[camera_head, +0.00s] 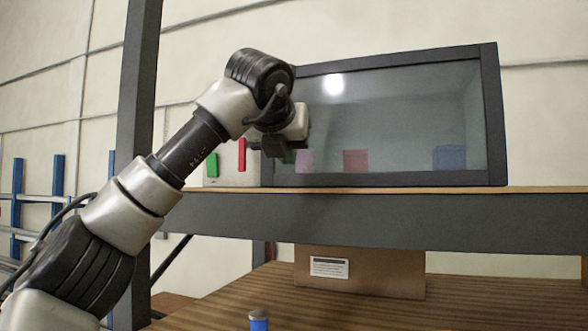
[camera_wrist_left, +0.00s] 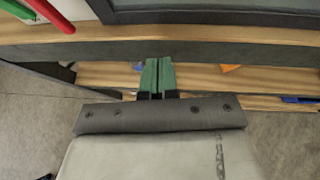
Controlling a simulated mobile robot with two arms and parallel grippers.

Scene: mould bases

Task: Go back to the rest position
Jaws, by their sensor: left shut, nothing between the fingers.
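My left arm reaches in from the left in the camera_head view. Its left gripper (camera_head: 287,155) hangs in front of the lower left corner of a dark-framed glass-fronted cabinet. In the wrist view the left gripper (camera_wrist_left: 157,75) shows two green fingers pressed together, shut and empty, above the front edge of the shelf. My right gripper is in no view.
The dark-framed cabinet (camera_head: 400,181) stands on the upper shelf (camera_head: 400,213); coloured blocks show behind its glass. Beside it are a green handle (camera_head: 212,164) and a red handle (camera_head: 242,155). A labelled cardboard box (camera_head: 385,272) sits on the lower wooden shelf (camera_head: 480,305).

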